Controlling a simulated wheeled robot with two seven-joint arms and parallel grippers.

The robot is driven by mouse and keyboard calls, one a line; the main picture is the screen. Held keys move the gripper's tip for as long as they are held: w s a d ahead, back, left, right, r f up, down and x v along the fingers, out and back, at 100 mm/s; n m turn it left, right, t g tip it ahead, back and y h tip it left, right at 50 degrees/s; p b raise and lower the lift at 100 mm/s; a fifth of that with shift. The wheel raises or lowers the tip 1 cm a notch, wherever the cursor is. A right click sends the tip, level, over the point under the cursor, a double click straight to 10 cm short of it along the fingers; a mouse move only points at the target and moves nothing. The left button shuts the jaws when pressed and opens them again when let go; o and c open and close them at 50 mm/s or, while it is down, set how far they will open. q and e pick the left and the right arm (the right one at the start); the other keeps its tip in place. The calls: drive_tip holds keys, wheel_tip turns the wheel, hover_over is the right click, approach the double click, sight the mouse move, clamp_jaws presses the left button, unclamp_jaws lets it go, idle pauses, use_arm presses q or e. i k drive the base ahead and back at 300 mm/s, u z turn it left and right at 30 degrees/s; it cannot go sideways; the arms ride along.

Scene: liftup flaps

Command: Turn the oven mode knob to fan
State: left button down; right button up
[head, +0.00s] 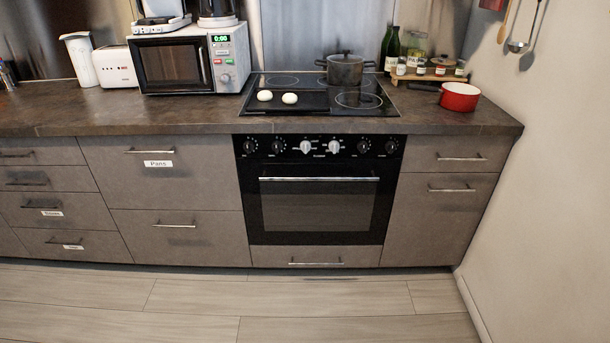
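The black built-in oven (318,212) stands below the cooktop, with its door shut. Its control panel (319,156) carries a row of knobs. Two larger silver knobs sit in the middle, a left one (305,147) and a right one (334,146). Smaller black knobs flank them, such as the far left knob (249,146) and the far right knob (391,147). The markings around the knobs are too small to read, so I cannot tell which is the mode knob or its setting. Neither of my grippers shows in the head view.
A cooktop (283,80) with a dark pot (345,71) and two white round items is above the oven. A red pan (459,97) stands right of it, a microwave (186,62) left. A wall (540,180) bounds the right. The floor (200,295) in front is clear.

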sight(305, 145)
drive_tip(key=u, duration=3.75)
drive_tip(key=i, duration=0.1)
drive_tip(key=z, duration=2.3)
drive_tip(key=i, duration=0.95)
drive_tip(key=z, duration=0.2)
drive_tip(key=i, duration=0.9)
drive_tip(key=z, duration=0.8)
